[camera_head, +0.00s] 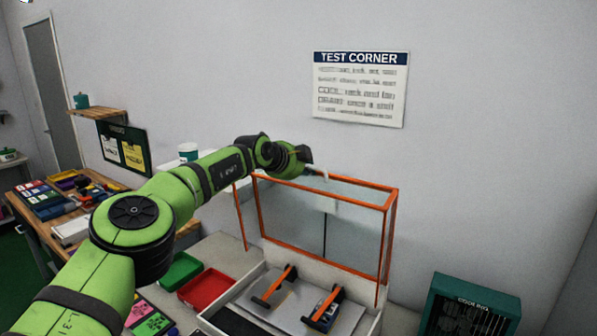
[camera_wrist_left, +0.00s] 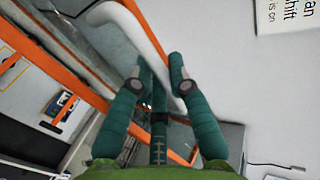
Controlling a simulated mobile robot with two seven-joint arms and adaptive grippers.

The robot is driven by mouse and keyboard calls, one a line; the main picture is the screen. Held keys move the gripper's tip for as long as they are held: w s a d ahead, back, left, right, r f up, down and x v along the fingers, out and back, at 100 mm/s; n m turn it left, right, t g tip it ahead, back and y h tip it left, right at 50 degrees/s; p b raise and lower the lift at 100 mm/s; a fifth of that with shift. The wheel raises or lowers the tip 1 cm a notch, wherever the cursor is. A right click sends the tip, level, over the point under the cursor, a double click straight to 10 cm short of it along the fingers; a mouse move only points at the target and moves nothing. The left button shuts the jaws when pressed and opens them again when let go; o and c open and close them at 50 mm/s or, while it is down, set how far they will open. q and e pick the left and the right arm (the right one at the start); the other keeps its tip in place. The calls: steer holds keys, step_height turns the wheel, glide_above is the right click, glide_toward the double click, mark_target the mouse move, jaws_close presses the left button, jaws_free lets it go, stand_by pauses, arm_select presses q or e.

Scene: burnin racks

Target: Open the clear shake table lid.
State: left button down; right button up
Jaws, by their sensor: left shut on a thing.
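The clear lid (camera_head: 320,222) with its orange frame stands raised, upright or nearly so, at the back of the white shake table (camera_head: 372,322). My left gripper (camera_head: 316,171) is at the lid's upper edge. In the left wrist view, the teal fingers of my left gripper (camera_wrist_left: 160,72) are shut on the lid's white bar handle (camera_wrist_left: 146,32), which runs between them. The orange frame (camera_wrist_left: 60,65) shows beside the handle. The contact at the fingertips is small and partly hidden in the head view. My right gripper is not in view.
Inside the shake table lies a plate (camera_head: 290,297) with two orange-and-black clamps (camera_head: 325,309). A red tray (camera_head: 206,289) and a green tray (camera_head: 180,271) sit to its left. A teal box (camera_head: 468,308) stands at right. The wall is behind the lid.

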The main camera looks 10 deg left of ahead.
arm_select(q)
steer(key=shift+w+d+r, duration=0.1)
steer(key=shift+w, duration=0.2)
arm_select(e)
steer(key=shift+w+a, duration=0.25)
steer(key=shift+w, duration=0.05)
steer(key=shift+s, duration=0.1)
arm_select(q)
steer(key=c, duration=1.4)
jaws_free()
steer(key=shift+c, duration=0.2)
steer(key=shift+s, duration=0.15)
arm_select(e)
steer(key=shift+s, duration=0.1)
arm_select(q)
steer(key=shift+r, duration=0.1)
